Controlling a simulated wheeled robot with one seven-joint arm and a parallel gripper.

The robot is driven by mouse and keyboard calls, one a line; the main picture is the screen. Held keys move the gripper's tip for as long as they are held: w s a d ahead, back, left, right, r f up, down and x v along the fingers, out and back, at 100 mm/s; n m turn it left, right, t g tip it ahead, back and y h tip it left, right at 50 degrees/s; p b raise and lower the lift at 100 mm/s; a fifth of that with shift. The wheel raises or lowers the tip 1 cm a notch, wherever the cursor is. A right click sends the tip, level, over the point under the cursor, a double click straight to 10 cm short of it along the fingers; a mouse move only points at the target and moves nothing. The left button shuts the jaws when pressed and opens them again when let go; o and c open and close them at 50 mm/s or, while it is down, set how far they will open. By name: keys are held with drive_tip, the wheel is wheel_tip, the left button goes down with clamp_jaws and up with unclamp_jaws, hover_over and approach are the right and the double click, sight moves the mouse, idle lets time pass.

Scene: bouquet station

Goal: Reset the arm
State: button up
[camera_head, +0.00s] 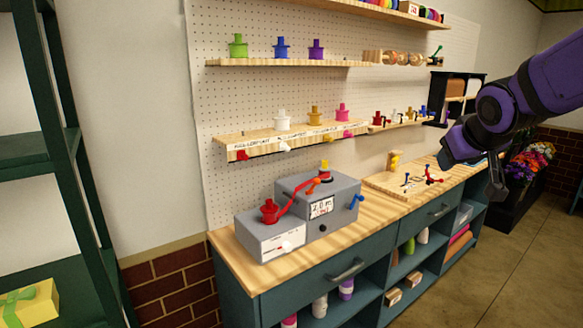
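My purple and black arm comes in from the right edge of the head view. My gripper (497,185) hangs at its end, pointing down, in front of the right part of the workbench and apart from it. Its fingers are dark and small here, and I cannot tell whether they are open or shut. I see nothing clearly held in it.
The wooden workbench (375,219) carries a grey machine (335,223) with red, yellow and blue parts. Beyond it lies a wooden board (385,187) with small coloured pieces. Pegboard shelves (290,63) hold coloured knobs. Flowers (530,160) stand behind my gripper. Floor is clear at lower right.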

drive_tip(key=s+a+g, duration=0.1)
drive_tip(key=s+g, duration=0.1)
drive_tip(key=s, duration=1)
drive_tip(key=s+a+f+m+g+y, duration=0.1)
drive_tip(key=s, duration=1.1)
drive_tip(key=shift+s+a+f+g+y, duration=0.25)
drive_tip(key=shift+a+g+y, duration=0.05)
drive_tip(key=shift+a+g, duration=0.1)
